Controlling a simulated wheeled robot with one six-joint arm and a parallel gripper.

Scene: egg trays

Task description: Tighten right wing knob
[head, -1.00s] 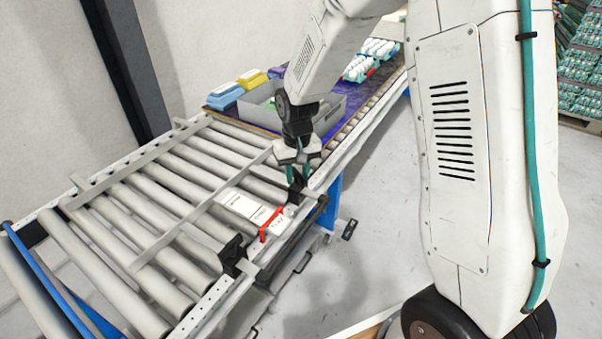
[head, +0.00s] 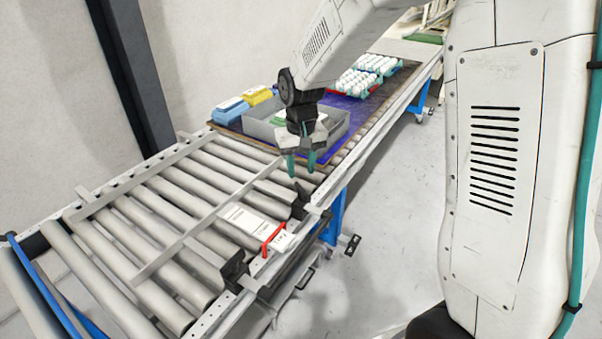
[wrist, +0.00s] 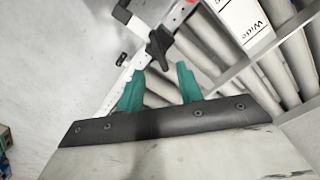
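The right wing knob (head: 300,197) is a black part at the far end of the guide rail bracket on the conveyor's near side. It also shows as a dark winged shape in the wrist view (wrist: 158,46), just beyond my fingertips. A second black knob (head: 234,271) sits nearer on the same side rail. My gripper (head: 302,170) points down above and slightly behind the right knob. In the wrist view its teal fingers (wrist: 160,80) are apart, with nothing held between them.
A white label plate (head: 250,224) with a red marker (head: 273,240) lies between the knobs. A grey guide rail (head: 205,228) crosses the rollers. Behind my gripper stand a grey bin (head: 335,130), blue and yellow cartons (head: 257,95) and egg trays (head: 355,82).

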